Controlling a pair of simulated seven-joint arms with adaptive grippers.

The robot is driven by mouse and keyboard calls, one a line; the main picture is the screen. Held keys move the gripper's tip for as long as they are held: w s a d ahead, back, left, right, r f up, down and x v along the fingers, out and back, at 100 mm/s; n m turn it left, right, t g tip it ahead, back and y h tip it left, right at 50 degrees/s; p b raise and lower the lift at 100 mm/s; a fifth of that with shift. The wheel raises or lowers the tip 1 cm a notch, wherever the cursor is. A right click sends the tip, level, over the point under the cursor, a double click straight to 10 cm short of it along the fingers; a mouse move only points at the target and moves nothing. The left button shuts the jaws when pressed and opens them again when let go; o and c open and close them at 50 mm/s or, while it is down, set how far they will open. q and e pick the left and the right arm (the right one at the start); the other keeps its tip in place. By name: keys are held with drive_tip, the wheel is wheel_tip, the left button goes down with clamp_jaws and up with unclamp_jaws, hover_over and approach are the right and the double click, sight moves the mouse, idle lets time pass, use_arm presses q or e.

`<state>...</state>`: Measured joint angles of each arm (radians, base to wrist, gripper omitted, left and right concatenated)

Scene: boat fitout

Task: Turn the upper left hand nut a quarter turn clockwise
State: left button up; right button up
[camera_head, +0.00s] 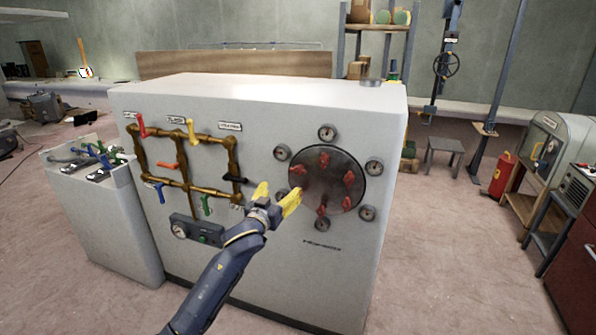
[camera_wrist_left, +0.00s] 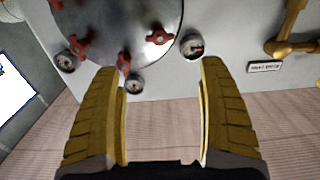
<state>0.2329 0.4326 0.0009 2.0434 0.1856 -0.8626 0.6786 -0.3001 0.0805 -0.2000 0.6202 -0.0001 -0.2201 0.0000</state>
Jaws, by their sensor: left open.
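The round dark plate (camera_head: 327,185) on the front of the pale cabinet carries several red nuts in a ring. The upper left nut (camera_head: 299,169) sits near the plate's left edge. My left gripper (camera_head: 277,194) is open and empty, with yellow fingers in front of the panel at the plate's lower left, below that nut in the picture. In the left wrist view, red nuts (camera_wrist_left: 158,37) show beyond and between the fingertips (camera_wrist_left: 160,70). I cannot tell which nut each of these is. The jaws surround no nut. My right gripper is not in view.
Several round gauges (camera_head: 281,152) ring the plate closely. Brass pipes (camera_head: 186,149) with coloured lever handles stand out from the panel on the left. A small gauge box (camera_head: 195,232) is below them. A low pale cabinet (camera_head: 101,215) stands at left.

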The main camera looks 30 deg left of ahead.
sight(297, 170)
use_arm(q)
drive_tip(key=w, duration=0.5)
drive_tip(key=w+a, duration=0.1)
drive_tip(key=w, duration=0.4)
drive_tip(key=w+a, duration=0.1)
drive_tip(key=w, duration=0.4)
drive_tip(key=shift+w, duration=0.3)
drive_tip(key=shift+a, duration=0.1)
drive_tip(key=shift+c, duration=0.6)
drive_tip(key=shift+r, duration=0.1)
clamp_jaws()
